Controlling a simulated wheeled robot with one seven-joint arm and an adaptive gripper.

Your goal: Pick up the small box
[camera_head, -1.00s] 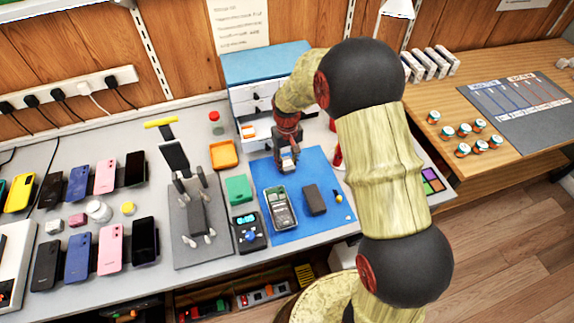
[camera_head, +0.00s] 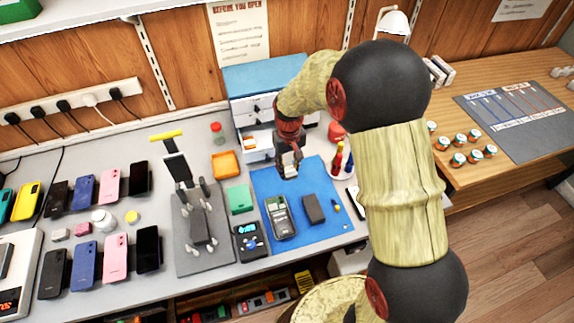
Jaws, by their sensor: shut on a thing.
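My gripper (camera_head: 290,168) is over the far part of the blue mat (camera_head: 262,183), pointing down. It is shut on a small pale thing, which I take for the small box; the fingers hide most of it. Whether it touches the mat or is held just above it is hard to tell.
A drawer unit (camera_head: 252,105) stands behind my gripper. An orange tray (camera_head: 226,165) and a green box (camera_head: 240,198) are to its left, bottles (camera_head: 338,160) to its right. Phones (camera_head: 116,247) fill the left.

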